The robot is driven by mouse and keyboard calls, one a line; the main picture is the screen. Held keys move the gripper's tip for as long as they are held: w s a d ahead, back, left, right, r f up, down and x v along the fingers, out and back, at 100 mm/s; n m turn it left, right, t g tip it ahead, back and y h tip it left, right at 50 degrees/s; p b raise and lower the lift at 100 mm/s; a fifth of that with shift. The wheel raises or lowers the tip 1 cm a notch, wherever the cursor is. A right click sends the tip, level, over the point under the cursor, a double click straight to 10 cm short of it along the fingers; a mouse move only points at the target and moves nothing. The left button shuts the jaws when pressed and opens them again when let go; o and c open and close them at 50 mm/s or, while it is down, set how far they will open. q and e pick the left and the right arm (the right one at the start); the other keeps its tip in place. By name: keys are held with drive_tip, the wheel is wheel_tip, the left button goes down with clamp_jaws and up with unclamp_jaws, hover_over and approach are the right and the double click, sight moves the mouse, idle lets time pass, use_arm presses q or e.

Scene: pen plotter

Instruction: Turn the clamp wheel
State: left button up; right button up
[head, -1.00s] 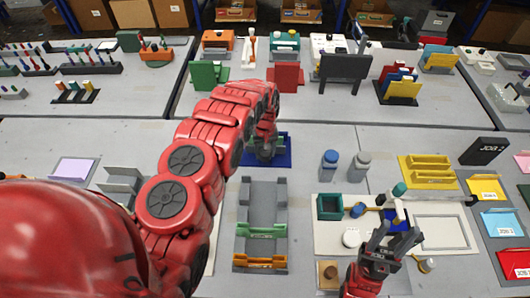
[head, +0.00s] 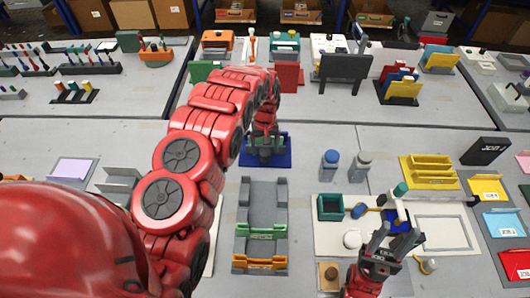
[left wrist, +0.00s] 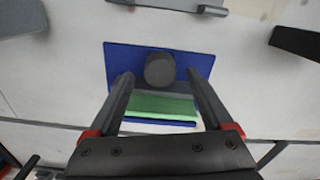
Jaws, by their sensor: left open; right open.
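The clamp stands on a blue base (head: 284,159) in the head view, mostly hidden behind my left gripper. In the left wrist view a dark round wheel (left wrist: 160,69) sits on the blue base (left wrist: 120,60), with a green strip (left wrist: 160,105) below it in the picture. I take this dark round part as the clamp wheel. My left gripper (head: 265,147) is open, with its two fingers one on each side of the wheel in the wrist view; I cannot tell whether they touch it. My right gripper (head: 396,236) is open, over the white board's front edge.
A grey stand with green and orange bars (head: 262,215) lies just in front of the clamp. A red panel (head: 288,77) stands behind. A white board (head: 325,240) carries small parts near my right gripper.

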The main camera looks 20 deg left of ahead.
use_arm(q)
wheel_tip(320, 180, up, 3)
drive_tip(key=shift+w+r+b, duration=0.1)
drive_tip(key=shift+r+b, duration=0.05)
drive_tip(key=shift+b, duration=0.35)
wheel_tip(320, 180, up, 3)
drive_tip(key=shift+r+p, duration=0.15)
drive_tip(key=shift+p, duration=0.65)
wheel_tip(320, 180, up, 8)
drive_tip(key=p, duration=0.8)
hover_over(265, 152)
